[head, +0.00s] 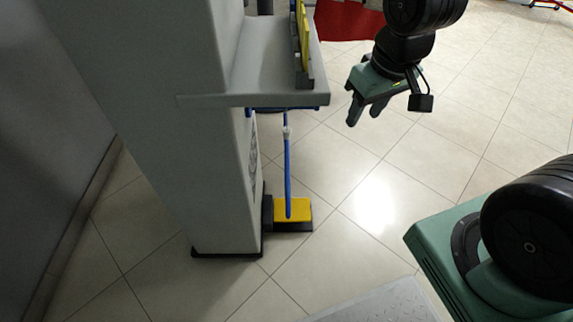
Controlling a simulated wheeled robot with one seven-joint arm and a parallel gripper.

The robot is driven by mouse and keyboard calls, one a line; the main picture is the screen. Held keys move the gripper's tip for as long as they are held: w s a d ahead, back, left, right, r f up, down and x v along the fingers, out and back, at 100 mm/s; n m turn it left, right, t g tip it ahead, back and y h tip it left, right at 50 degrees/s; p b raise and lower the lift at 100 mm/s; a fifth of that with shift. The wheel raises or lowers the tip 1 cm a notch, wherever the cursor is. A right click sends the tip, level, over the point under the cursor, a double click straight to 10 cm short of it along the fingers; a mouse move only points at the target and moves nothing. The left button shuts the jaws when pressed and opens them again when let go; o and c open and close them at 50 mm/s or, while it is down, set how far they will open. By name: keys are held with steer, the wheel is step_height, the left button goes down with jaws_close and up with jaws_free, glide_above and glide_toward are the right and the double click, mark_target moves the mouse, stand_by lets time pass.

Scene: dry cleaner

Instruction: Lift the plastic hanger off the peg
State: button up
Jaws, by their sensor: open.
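My gripper (364,112) is at the upper middle of the head view, with its two fingers apart and pointing down and left. It is empty and hangs over the tiled floor, to the right of a grey shelf (262,75) and apart from it. A thin blue strip (305,108) shows just under the shelf's front edge; I cannot tell whether it is part of a plastic hanger. No peg can be made out.
The shelf juts from a grey column (190,130) and bears upright yellow pieces (303,40). A broom with a blue handle (287,165) and yellow head (292,209) stands by the column's foot. Red cloth (345,20) is behind.

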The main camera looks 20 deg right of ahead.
steer(key=w+d+f+n+t+b, duration=0.1)
steer(key=w+d+f+b, duration=0.25)
steer(key=f, duration=0.35)
steer(key=w+d+f+t+b, duration=0.1)
steer(key=w+d+f+b, duration=0.25)
steer(key=f, duration=0.35)
steer(key=n+t+y, duration=0.7)
steer(key=y, duration=0.6)
glide_toward(286, 137)
steer(key=shift+y, duration=0.3)
steer(key=b+x, duration=0.2)
steer(key=x, duration=0.1)
steer(key=f+b+x, duration=0.1)
steer(key=b+x, duration=0.2)
steer(key=w+b+x, duration=0.1)
steer(key=b+x, duration=0.1)
steer(key=x, duration=0.1)
steer(key=shift+d+f, duration=0.2)
steer(key=shift+d, duration=0.1)
steer(key=shift+w+a+r+b, duration=0.1)
steer(key=shift+w+a+b, duration=0.2)
steer(key=shift+w+a, duration=0.1)
jaws_close()
